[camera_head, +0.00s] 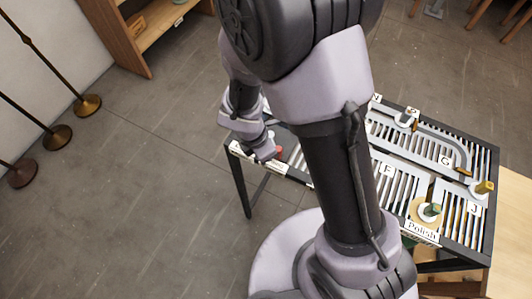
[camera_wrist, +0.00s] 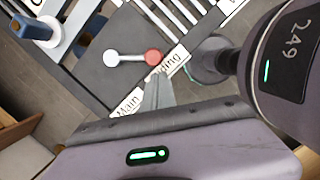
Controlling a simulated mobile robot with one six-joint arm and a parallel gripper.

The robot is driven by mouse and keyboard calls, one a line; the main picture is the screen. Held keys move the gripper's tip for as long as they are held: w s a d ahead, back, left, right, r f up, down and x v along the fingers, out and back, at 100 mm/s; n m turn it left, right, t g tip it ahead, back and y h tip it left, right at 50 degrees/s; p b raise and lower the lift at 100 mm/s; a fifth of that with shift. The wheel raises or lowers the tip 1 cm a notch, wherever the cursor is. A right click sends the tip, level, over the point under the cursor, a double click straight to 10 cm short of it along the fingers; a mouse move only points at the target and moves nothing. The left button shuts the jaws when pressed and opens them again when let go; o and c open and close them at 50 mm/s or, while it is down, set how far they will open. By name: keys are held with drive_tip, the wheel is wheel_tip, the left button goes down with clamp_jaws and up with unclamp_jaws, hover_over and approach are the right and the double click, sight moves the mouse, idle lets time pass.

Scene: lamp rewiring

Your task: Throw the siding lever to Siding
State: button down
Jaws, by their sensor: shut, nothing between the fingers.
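The siding lever shows in the wrist view as a grey bar with a red knob (camera_wrist: 154,57) and a pale round pivot (camera_wrist: 111,58). Its knob end points right in that view, beside the "Siding" label (camera_wrist: 175,61), which is partly covered. The "Main" label (camera_wrist: 128,104) lies further down-left. My gripper (camera_wrist: 157,77) is shut and empty, its tips just below the red knob in the picture; I cannot tell whether they touch it. In the head view my gripper (camera_head: 268,157) is at the table's left end, next to the red knob (camera_head: 279,153).
The slatted dark table (camera_head: 482,240) carries grey tracks, lettered tags, a "Polish" label (camera_head: 421,231) and posts, one with a blue top (camera_wrist: 35,27). My arm hides its middle. Lamp stands (camera_head: 57,137) and a wooden shelf (camera_head: 130,45) stand left. Floor between is clear.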

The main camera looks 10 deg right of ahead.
drive_tip(key=shift+d, duration=0.35)
drive_tip(key=shift+s+d, duration=0.1)
idle(0.5)
